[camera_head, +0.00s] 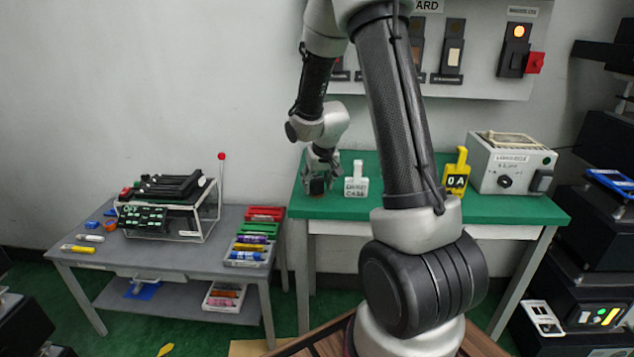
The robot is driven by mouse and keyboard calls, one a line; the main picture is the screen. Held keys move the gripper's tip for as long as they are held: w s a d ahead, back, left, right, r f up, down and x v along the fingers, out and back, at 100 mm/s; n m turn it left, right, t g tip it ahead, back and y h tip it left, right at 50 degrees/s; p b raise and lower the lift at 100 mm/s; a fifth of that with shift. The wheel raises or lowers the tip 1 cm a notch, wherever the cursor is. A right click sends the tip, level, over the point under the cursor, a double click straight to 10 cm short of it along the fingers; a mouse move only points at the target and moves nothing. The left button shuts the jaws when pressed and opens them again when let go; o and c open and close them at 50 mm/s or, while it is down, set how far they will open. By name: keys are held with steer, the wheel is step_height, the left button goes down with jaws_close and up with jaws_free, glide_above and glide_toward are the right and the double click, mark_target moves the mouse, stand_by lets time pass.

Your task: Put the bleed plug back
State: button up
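My gripper (320,172) is low over the left end of the green table (515,206), pointing down. A small dark block (317,187) shows at its fingertips. I cannot tell whether the block is held or is part of the fingers. I cannot make out a bleed plug for certain. To the right of my gripper stands a white handled block with lettering (356,183), apart from it. A yellow handled block marked "0 A" (456,175) stands further right, beyond my arm. My arm hides the middle of the table.
A pale box with a dark knob (510,165) stands at the green table's right end. A wall panel (480,90) with switches and a red lever hangs above. The grey table (190,255) at left holds a machine (165,205), colored trays and small tools. Dark equipment stands at far right.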

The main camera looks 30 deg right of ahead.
steer(key=s+a+r+n, duration=0.1)
steer(key=s+a+r, duration=0.1)
steer(key=s+r, duration=0.6)
steer(key=s+a+r, duration=0.2)
steer(key=s+r, duration=0.5)
steer(key=r, duration=0.4)
steer(key=s+a+r+n, duration=0.1)
steer(key=s+a+r, duration=0.1)
steer(key=s, duration=1.4)
steer(key=shift+a+r+y, duration=0.15)
steer(key=shift+a+y, duration=0.25)
steer(key=shift+a, duration=0.2)
